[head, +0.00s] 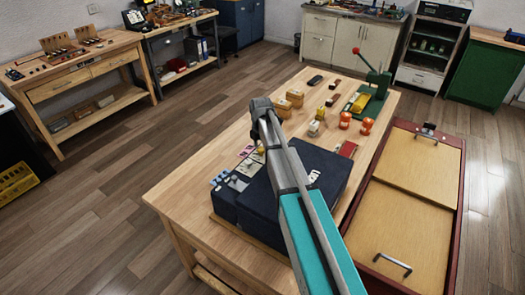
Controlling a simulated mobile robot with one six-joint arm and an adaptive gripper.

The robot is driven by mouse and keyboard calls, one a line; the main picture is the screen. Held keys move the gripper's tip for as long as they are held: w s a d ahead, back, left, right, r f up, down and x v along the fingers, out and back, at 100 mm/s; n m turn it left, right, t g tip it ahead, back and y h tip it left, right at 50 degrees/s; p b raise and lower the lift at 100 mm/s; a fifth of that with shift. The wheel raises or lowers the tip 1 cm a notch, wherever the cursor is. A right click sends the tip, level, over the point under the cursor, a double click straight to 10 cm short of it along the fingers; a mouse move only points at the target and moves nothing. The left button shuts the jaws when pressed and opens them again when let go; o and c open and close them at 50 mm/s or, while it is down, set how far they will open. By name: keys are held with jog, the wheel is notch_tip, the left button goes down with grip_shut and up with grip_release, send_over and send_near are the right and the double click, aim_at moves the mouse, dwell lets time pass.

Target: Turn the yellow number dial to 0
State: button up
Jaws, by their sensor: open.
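A dark blue box-like unit (296,172) stands on the wooden workbench, with a light panel carrying small parts (238,182) at its left side. A small yellow spot (261,150) shows beside my arm's end, above this unit; I cannot tell whether it is the yellow number dial, and no digits are readable. My gripper (258,138) is small and dark at the far end of my arm, over the back left of the unit. It is open. The arm hides part of it and of the unit, and I cannot tell whether it touches anything.
The workbench (190,197) also holds tan blocks (295,97), orange pieces (366,126) and a green lever press with a red knob (377,80). A reddish cabinet with wooden panels (405,205) stands at the right. Open floor lies to the left.

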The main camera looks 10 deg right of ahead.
dwell(0.3)
jog(key=c, duration=1.1)
jog(key=shift+d, duration=0.35)
grip_shut()
jog(key=shift+a, duration=0.25)
